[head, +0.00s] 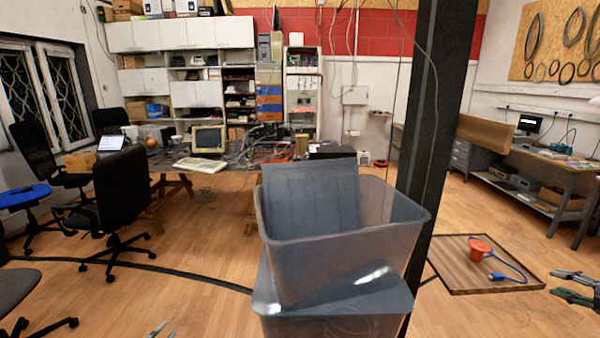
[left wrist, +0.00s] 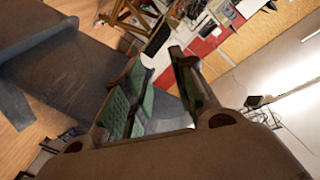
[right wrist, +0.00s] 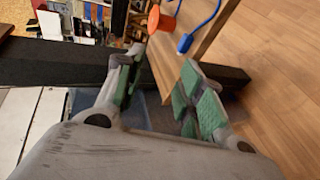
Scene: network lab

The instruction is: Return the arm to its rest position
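My left gripper (head: 163,331) shows only as fingertips at the bottom edge of the head view, left of the grey bins. In the left wrist view (left wrist: 162,92) its fingers are apart with nothing between them. My right gripper (head: 574,287) is at the right edge of the head view, to the right of the wooden board. In the right wrist view (right wrist: 163,85) its fingers are also apart and empty. Most of both arms is out of the head view.
Two stacked grey bins (head: 400,235) stand in front of me beside a dark pillar (head: 433,110). A wooden board (head: 460,277) holds an orange object (head: 480,247) and a blue plug (head: 497,276). A black chair (head: 115,200) stands left.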

